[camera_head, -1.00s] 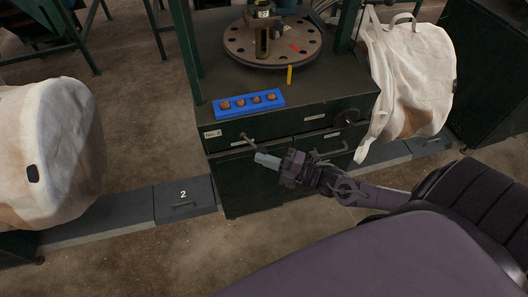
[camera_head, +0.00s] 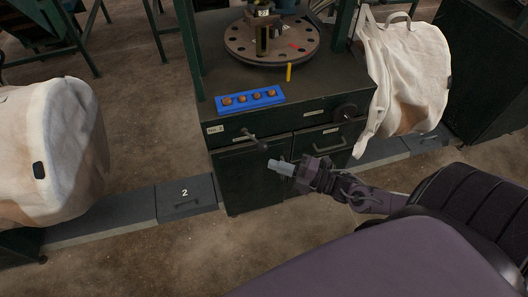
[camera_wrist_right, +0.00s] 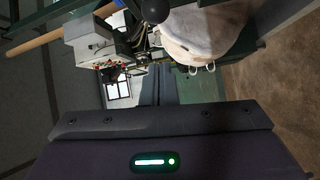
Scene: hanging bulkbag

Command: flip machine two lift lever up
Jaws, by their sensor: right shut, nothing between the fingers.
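The machine (camera_head: 300,104) is a dark green cabinet with a "No. 2" label at its front left corner. Its lever (camera_head: 252,138) sticks out from the upper front, slanting down and right in the head view to a dark ball knob (camera_head: 262,146). My right gripper (camera_head: 274,165) is shut and empty, just below and right of the knob, with a small gap in the picture; depth between them is hard to tell. A dark ball, likely this knob, shows at the top of the right wrist view (camera_wrist_right: 154,9). My left gripper is not in view.
White bulk bags hang left (camera_head: 60,150) and right (camera_head: 405,75). A black knob (camera_head: 346,111) and drawer handles sit on the front.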

